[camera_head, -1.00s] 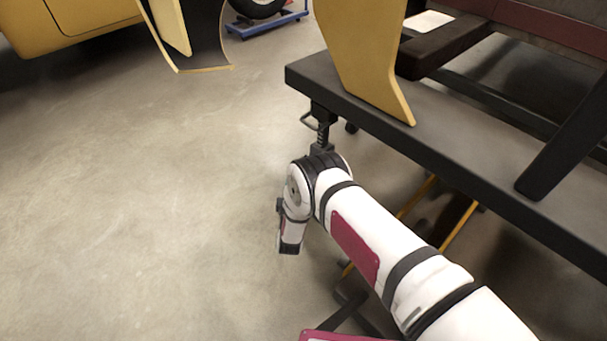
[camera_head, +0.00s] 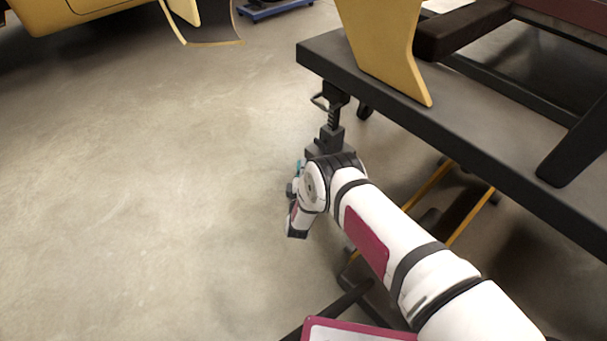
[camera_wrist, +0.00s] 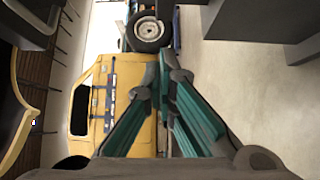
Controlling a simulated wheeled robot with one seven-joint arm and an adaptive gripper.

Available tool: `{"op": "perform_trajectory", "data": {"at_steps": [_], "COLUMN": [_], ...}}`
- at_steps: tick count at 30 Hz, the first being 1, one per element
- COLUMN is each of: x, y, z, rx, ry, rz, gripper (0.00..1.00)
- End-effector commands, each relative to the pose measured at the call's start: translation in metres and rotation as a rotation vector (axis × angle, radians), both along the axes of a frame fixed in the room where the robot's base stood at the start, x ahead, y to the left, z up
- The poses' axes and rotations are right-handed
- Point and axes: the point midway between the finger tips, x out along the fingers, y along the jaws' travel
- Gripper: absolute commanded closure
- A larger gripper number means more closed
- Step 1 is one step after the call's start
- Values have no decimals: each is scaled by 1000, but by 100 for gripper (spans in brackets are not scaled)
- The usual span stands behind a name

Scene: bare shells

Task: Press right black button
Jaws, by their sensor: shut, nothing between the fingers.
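My gripper (camera_wrist: 165,68) shows in the wrist view with its two teal-padded fingers brought together at the tips, with nothing between them. In the head view only a small teal part of my gripper (camera_head: 298,168) shows past my white arm, below the corner of the dark table. I cannot make out a black button in either view.
The dark table (camera_head: 450,128) fills the right side and bears a yellow panel (camera_head: 385,45). Yellow legs (camera_head: 468,218) stand beneath it. A yellow vehicle body (camera_wrist: 128,110) and a wheel (camera_wrist: 148,32) show in the wrist view. Concrete floor (camera_head: 150,190) is clear at left.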

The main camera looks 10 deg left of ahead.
Motion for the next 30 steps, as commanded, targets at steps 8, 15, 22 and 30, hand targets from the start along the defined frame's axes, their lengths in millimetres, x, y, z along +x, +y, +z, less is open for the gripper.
{"op": "perform_trajectory", "data": {"at_steps": [8, 15, 22, 30], "x": [54, 75, 80, 79], "y": [3, -15, -19, -19], "z": [-2, 0, 1, 1], "rx": [1, 1, 0, 0], "ry": [-3, -1, 0, 0], "rz": [-2, -1, 0, 0], "gripper": [100, 100, 100, 100]}}
